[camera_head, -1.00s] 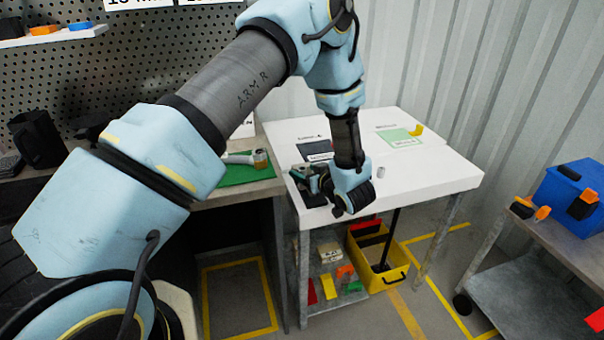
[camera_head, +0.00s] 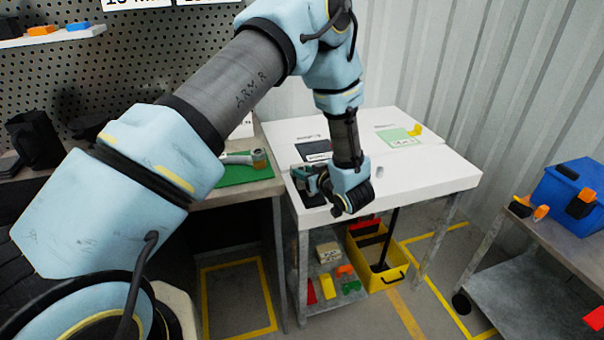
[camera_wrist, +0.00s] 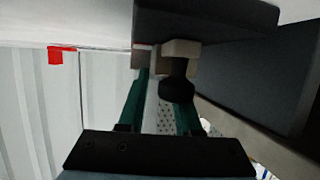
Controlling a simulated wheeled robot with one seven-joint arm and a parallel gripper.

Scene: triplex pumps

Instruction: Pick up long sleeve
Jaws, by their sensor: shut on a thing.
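My gripper (camera_head: 306,181) is low over the left front part of the white table, pointing left. It also shows in the wrist view (camera_wrist: 158,95), where its green fingers are shut on a dark, round-ended piece (camera_wrist: 176,87). This seems to be the long sleeve, but it is mostly hidden and its full shape cannot be told. In the head view the held piece cannot be made out.
The white table (camera_head: 430,175) bears dark pads (camera_head: 314,150) and a green sheet (camera_head: 398,138) with a yellow piece. A grey workbench with a green mat (camera_head: 240,176) adjoins at left. A yellow bin (camera_head: 388,276) stands below. A cart with a blue box (camera_head: 572,190) is at right.

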